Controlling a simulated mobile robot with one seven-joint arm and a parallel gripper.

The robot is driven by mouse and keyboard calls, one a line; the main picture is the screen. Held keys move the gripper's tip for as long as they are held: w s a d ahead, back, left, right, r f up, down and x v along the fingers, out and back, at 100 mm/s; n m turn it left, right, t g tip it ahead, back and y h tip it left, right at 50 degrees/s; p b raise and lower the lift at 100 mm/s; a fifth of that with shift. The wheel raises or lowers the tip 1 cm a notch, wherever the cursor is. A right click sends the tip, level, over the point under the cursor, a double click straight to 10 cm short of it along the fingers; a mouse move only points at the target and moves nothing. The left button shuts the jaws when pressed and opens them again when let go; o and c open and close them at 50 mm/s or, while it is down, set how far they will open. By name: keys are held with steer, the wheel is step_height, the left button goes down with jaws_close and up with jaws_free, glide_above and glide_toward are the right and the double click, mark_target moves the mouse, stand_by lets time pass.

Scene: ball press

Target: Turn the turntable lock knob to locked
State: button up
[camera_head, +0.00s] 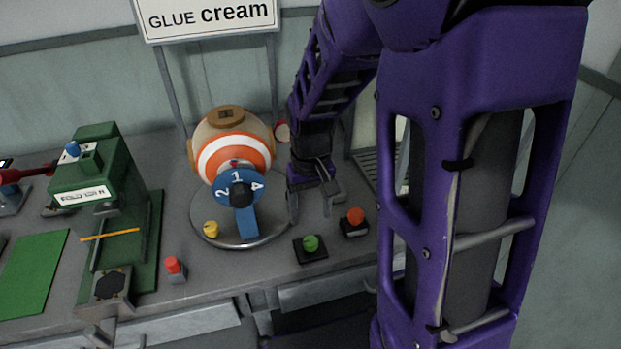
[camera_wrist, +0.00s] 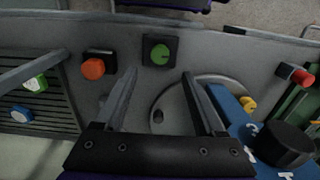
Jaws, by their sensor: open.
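The round grey turntable (camera_head: 264,236) stands on the bench and also shows in the wrist view (camera_wrist: 172,121). A small yellow knob (camera_head: 211,229) sits at its left edge; it also shows in the wrist view (camera_wrist: 248,103). A green knob (camera_head: 311,243) on a black square base stands just right of the turntable; it also shows in the wrist view (camera_wrist: 160,53). No label shows which knob is the lock. My gripper (camera_head: 315,206) is open and empty, pointing down at the turntable's right side. In the wrist view the green knob lies just beyond the fingertips (camera_wrist: 159,75).
An orange-white striped ball (camera_head: 235,158) with a blue numbered dial (camera_head: 222,180) stands on the turntable, close left of my gripper. An orange button (camera_head: 355,216) is to the right. A green press (camera_head: 98,175) and a red button (camera_head: 174,267) are left.

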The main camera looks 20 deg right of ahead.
step_height(320, 180, up, 8)
steer(key=p, duration=0.1)
steer(key=shift+w+r, duration=0.1)
stand_by(0.4)
